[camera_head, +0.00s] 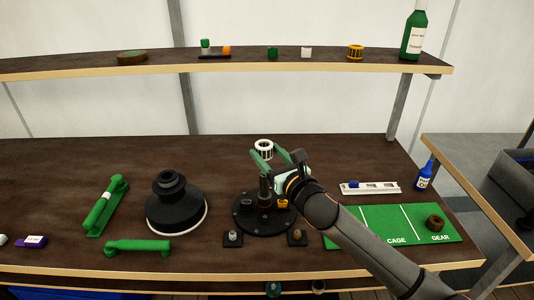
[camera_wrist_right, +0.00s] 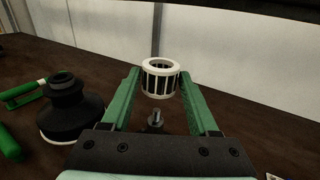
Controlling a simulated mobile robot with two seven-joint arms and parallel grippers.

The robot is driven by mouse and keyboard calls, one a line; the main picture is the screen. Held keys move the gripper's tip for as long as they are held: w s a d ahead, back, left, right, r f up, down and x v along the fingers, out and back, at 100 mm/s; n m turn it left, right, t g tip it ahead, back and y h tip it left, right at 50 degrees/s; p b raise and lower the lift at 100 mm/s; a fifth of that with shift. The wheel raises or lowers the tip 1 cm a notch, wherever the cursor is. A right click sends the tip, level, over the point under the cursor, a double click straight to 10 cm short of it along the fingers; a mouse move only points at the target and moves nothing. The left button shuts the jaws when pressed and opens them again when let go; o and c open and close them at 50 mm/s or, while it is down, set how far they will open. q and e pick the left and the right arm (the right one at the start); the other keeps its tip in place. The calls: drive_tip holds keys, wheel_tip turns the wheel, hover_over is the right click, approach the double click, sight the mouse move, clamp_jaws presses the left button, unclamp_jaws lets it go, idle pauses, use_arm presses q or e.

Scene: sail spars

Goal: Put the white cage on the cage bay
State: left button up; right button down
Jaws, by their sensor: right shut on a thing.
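The white cage (camera_head: 264,149) is a short ring with slots around its side. My right gripper (camera_head: 266,156) is shut on it and holds it upright above the table, over the back of the black round stand. In the right wrist view the white cage (camera_wrist_right: 160,78) sits between the tips of the green fingers (camera_wrist_right: 160,88). The cage bay (camera_head: 387,220) is the middle part of the green mat, marked CAGE, at the front right. It looks empty, and my right arm hides the mat's left part. My left gripper is out of view.
The gear bay holds a brown ring (camera_head: 435,222). A white tray (camera_head: 370,187) and a blue bottle (camera_head: 425,174) stand behind the mat. The black round stand (camera_head: 250,222) has an upright post. A black bell-shaped part (camera_head: 175,203) and green spars (camera_head: 137,246) are further left.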

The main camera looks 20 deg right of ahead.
drive_tip(key=shift+s+f, duration=0.25)
drive_tip(key=shift+s, duration=0.05)
drive_tip(key=s+f+m+h, duration=0.1)
drive_tip(key=s+f, duration=0.1)
drive_tip(key=s, duration=0.8)
drive_tip(key=s+d+f+m+h, duration=0.1)
drive_tip(key=s+f+h, duration=0.1)
drive_tip(key=s, duration=0.8)
drive_tip(key=shift+d, duration=0.3)
